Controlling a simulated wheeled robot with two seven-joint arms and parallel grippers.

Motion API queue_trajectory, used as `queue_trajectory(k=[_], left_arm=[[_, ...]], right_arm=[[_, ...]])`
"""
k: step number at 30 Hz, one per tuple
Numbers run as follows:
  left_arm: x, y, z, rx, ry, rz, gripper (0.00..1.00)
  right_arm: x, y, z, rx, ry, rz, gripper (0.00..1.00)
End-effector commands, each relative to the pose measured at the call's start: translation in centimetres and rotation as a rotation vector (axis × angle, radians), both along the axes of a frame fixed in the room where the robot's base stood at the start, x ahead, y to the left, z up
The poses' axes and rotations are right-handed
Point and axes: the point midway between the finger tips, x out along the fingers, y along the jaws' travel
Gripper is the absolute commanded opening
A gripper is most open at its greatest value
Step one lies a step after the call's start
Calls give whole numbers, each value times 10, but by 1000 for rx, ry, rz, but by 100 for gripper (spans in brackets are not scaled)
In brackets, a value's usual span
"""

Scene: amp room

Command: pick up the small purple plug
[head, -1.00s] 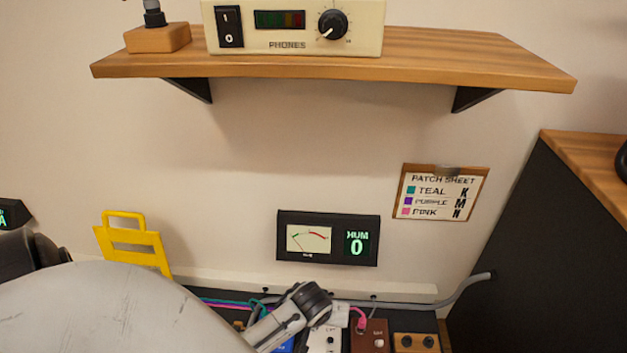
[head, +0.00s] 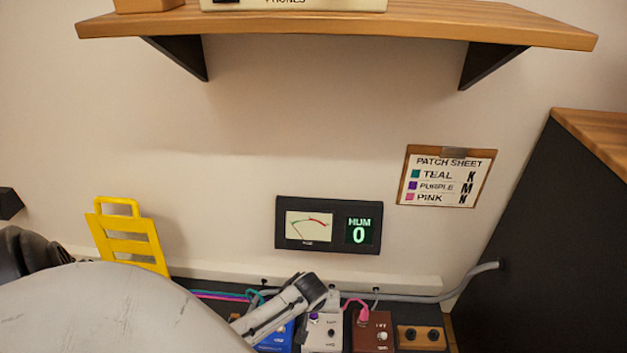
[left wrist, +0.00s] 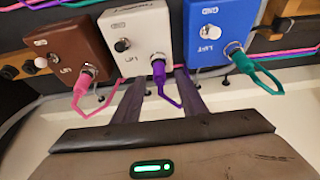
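The small purple plug (left wrist: 158,70) sits in the near face of the white pedal (left wrist: 135,35) in the left wrist view, its purple cable looping toward the gripper. My left gripper (left wrist: 161,80) is open, its two dark fingers apart with the plug and cable showing between them; I cannot tell whether either finger touches the plug. In the head view, a small purple spot of the plug (head: 313,317) shows on the white pedal (head: 322,332), beside my left arm's wrist, and the fingertips there are hidden. My right gripper is not in view.
A brown pedal (left wrist: 60,50) with a pink plug (left wrist: 82,80) and a blue pedal (left wrist: 207,38) with a teal plug (left wrist: 236,52) flank the white one closely. A hum meter (head: 328,224) and patch sheet (head: 447,177) hang on the wall behind, under a shelf (head: 340,28).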

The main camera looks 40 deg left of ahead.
Motion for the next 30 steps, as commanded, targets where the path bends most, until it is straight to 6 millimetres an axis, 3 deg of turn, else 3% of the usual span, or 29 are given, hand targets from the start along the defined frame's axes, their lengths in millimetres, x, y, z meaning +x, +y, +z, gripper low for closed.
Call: queue_trajectory(k=[8,15,23,27,30], left_arm=[[1,1,-2,0,0,0,38],[1,1,-2,0,0,-1,0],[1,1,-1,-1,-1,0,0],[2,1,16,0,-3,-1,0],[2,1,37,0,-3,0,0]], right_arm=[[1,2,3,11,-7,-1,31],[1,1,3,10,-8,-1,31],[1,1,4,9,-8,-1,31],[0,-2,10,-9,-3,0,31],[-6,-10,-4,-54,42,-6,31]])
